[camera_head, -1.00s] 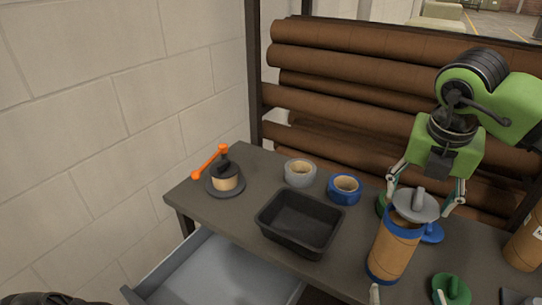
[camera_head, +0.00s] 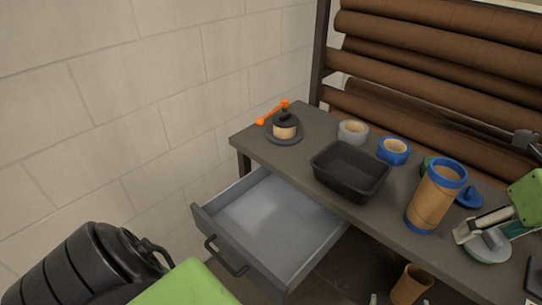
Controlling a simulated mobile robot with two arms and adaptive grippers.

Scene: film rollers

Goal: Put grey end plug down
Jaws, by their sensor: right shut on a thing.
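The grey end plug (camera_head: 487,246) is a round disc low at the right of the table in the head view. My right gripper (camera_head: 484,229) is shut on it from the right side. I cannot tell whether the plug touches the tabletop. The cardboard tube (camera_head: 430,207) with blue rims stands upright to the left of the gripper, its top open. My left arm's black and green links show at the lower left. A small pale tip at the bottom edge may belong to my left gripper (camera_head: 372,299), whose jaws are mostly out of frame.
On the table (camera_head: 300,163) are a black tray (camera_head: 347,187), a grey tape roll (camera_head: 352,131), a blue tape roll (camera_head: 394,150) and a dispenser with an orange handle (camera_head: 284,128). A blue plug (camera_head: 468,197) lies behind the tube. An open drawer (camera_head: 270,250) juts out in front.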

